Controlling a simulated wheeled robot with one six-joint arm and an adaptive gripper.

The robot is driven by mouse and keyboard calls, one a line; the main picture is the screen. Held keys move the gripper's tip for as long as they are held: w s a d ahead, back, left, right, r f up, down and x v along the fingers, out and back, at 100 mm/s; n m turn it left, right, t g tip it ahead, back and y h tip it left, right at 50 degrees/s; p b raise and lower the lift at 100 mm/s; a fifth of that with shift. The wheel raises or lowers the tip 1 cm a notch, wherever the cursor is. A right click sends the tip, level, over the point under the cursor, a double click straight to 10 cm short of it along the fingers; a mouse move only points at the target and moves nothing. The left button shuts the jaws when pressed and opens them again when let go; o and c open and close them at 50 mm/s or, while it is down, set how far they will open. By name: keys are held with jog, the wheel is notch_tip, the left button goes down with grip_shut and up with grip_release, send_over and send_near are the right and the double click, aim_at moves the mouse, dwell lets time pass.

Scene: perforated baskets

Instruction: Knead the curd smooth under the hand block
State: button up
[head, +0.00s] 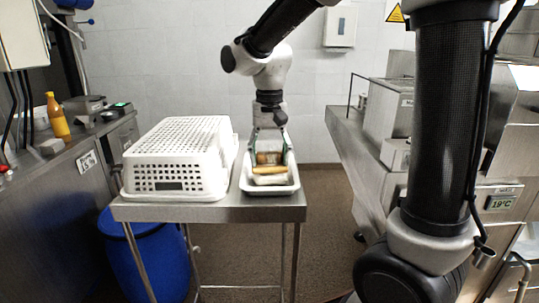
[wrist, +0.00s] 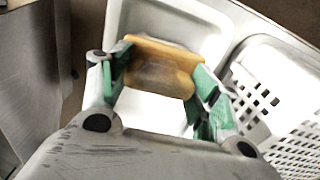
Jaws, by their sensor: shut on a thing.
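A white tray (head: 244,184) stands on the steel table, and it also shows in the wrist view (wrist: 205,42). My gripper (head: 270,157) points down into it, with a green fingertip on each side of the hand block (head: 270,170). The block is tan with a browner middle, and in the wrist view the block (wrist: 160,70) sits between the fingers, somewhat blurred. A pale white slab, apparently the curd (head: 271,180), lies in the tray at the block's near side. The block hides part of it; I cannot tell whether they touch.
An upturned white perforated basket (head: 178,160) stands close left of the tray on the steel table (head: 220,212). A blue drum (head: 150,255) stands below. Steel counters flank both sides, one with a yellow bottle (head: 57,115). Floor is free right of the table.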

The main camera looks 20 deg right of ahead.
jog(key=shift+f, duration=0.5)
dwell(0.8)
jog(key=shift+r, duration=3.55)
jog(key=shift+f, duration=0.1)
jog(key=shift+f, duration=2.9)
jog(key=shift+f, duration=0.55)
jog(key=shift+r, duration=3.55)
